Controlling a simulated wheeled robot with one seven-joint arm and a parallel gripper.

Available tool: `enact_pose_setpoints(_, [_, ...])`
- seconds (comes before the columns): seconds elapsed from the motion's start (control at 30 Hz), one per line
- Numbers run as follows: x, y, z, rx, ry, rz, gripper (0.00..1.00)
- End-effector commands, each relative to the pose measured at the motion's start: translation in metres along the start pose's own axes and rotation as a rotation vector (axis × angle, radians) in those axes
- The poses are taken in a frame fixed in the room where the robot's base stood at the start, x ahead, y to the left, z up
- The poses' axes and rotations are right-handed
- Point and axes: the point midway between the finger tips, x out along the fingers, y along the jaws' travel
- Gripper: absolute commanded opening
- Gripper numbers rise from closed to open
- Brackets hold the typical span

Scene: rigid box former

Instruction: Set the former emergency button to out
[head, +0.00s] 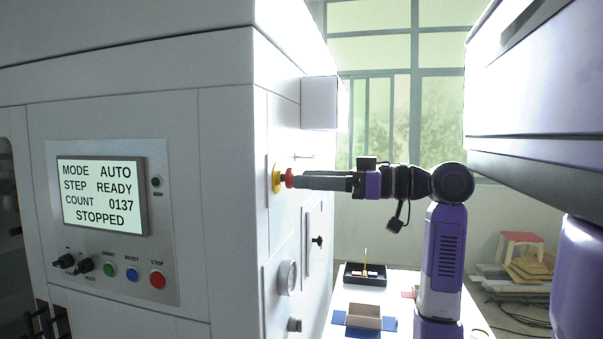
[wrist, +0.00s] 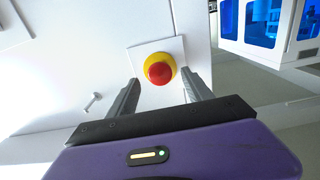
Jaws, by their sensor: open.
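The emergency button has a red cap on a yellow base and is mounted on the side wall of the white former. In the wrist view its red cap (wrist: 159,72) faces me, in front of the yellow base (wrist: 152,58). In the head view the red cap (head: 289,178) shows in profile beside the yellow base (head: 276,178). My gripper (wrist: 165,88) is open, with one finger on each side of the cap. In the head view my gripper (head: 297,180) reaches the button from the right. I cannot tell whether the fingers touch the cap.
The former's panel screen (head: 100,194) reads AUTO, READY, 0137, STOPPED. A small handle (wrist: 93,102) sticks out of the wall near the button. A white box (head: 319,103) juts out above. A table with a black tray (head: 352,277) and an open carton (head: 364,318) lies below.

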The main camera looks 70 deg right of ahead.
Motion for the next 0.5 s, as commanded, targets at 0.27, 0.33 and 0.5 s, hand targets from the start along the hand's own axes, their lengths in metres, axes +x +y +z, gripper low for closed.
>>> enact_pose_setpoints(0.27, [0.021,0.000,0.000,0.001,0.000,0.000,0.59])
enact_pose_setpoints(0.33, [0.021,0.000,0.000,0.001,0.001,0.001,0.59])
enact_pose_setpoints(0.5, [0.021,0.000,0.000,0.001,0.001,0.001,0.59])
